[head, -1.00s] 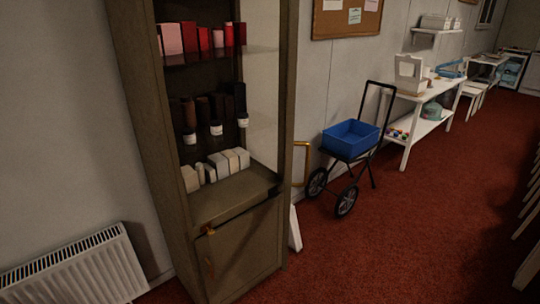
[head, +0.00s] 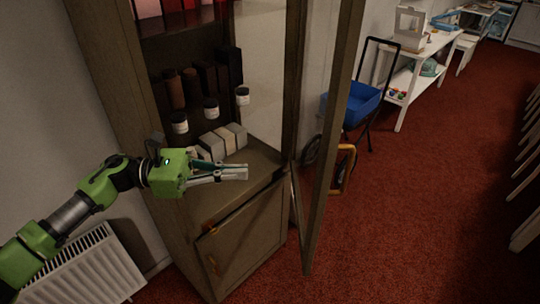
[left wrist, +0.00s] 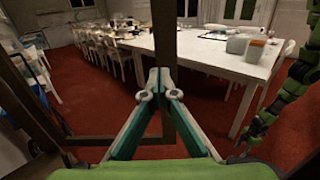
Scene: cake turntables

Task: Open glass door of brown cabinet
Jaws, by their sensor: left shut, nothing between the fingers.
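The brown cabinet (head: 110,75) stands at the left in the head view, its shelves visible. Its glass door (head: 324,170) stands out from the cabinet's right side, seen nearly edge-on, with a brass handle (head: 347,170) on its right face. My left gripper (head: 246,173) is shut and empty in front of the open shelves, left of the door. In the left wrist view, the shut fingertips (left wrist: 161,92) overlap a brown upright of the door frame (left wrist: 164,45); I cannot tell whether they touch it.
The cabinet's lower door (head: 245,245) is closed. Jars and boxes (head: 222,140) stand on the shelves. A blue-box trolley (head: 355,105) is behind the glass door. A radiator (head: 85,272) is at lower left.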

